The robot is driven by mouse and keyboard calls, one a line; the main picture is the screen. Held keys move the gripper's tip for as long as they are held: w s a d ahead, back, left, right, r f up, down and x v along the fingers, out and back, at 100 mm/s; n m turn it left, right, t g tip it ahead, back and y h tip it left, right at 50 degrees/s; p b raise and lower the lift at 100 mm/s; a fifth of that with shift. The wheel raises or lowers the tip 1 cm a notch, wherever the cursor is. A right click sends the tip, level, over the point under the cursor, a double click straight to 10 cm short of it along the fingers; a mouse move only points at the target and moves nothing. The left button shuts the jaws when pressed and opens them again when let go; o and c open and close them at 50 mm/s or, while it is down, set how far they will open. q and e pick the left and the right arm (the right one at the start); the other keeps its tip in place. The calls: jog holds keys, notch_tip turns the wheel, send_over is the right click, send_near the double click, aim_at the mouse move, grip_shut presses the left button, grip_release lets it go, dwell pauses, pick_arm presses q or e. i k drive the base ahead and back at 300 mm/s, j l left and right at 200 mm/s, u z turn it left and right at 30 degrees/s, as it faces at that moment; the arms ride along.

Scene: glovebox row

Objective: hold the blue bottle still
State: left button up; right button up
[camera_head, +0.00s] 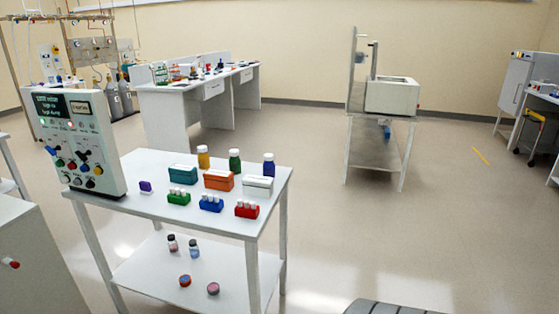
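The blue bottle (268,168) has a pale cap and stands upright at the back right corner of the near white table (150,205). Nothing touches it that I can see. To its left stand a green bottle (235,164) and a yellow bottle (203,160), also with pale caps. A white box (257,187) sits just in front of the blue bottle and hides part of its base area. Neither of my grippers is in view.
Teal (183,175) and orange (218,181) boxes and several small coloured racks share the tabletop. A control panel (80,140) stands at its left end. A lower shelf holds small jars. Open floor (400,235) lies right of the table; a sink stand (390,98) is beyond.

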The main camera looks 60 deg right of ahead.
aim_at(268, 168)
jog(key=z, duration=1.6)
